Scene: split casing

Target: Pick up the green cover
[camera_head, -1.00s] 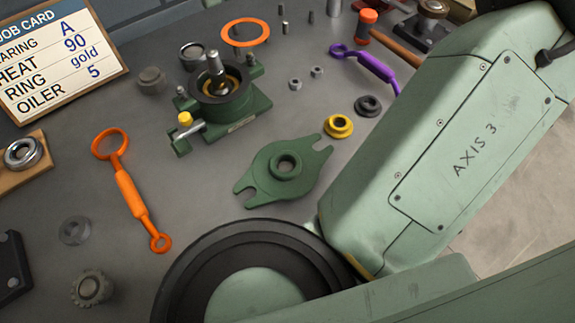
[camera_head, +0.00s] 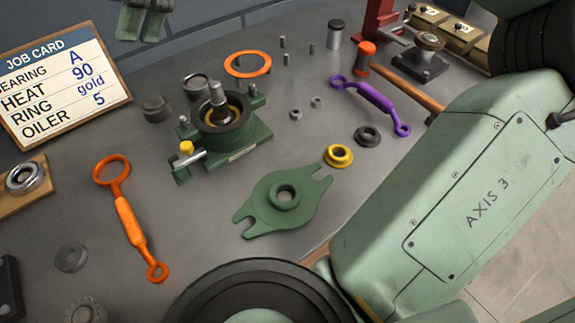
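The green cover (camera_head: 263,209) lies flat on the grey bench in the middle of the view. It is a flat plate with a raised round boss and hole (camera_head: 285,195) at its centre and a slotted ear at each end. Nothing covers it. Behind it stands the green bearing housing (camera_head: 240,141), open at the top, with a dark ring and a metal shaft (camera_head: 216,95) standing up in it. My gripper does not show; only links of my arm fill the lower and right parts of the picture.
A yellow flanged ring (camera_head: 338,156) and a dark one (camera_head: 367,136) lie right of the cover. Orange (camera_head: 129,216) and purple (camera_head: 370,96) tools, a red-headed hammer (camera_head: 366,55) and an orange ring (camera_head: 247,64) lie around. The job card (camera_head: 62,84) stands at left.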

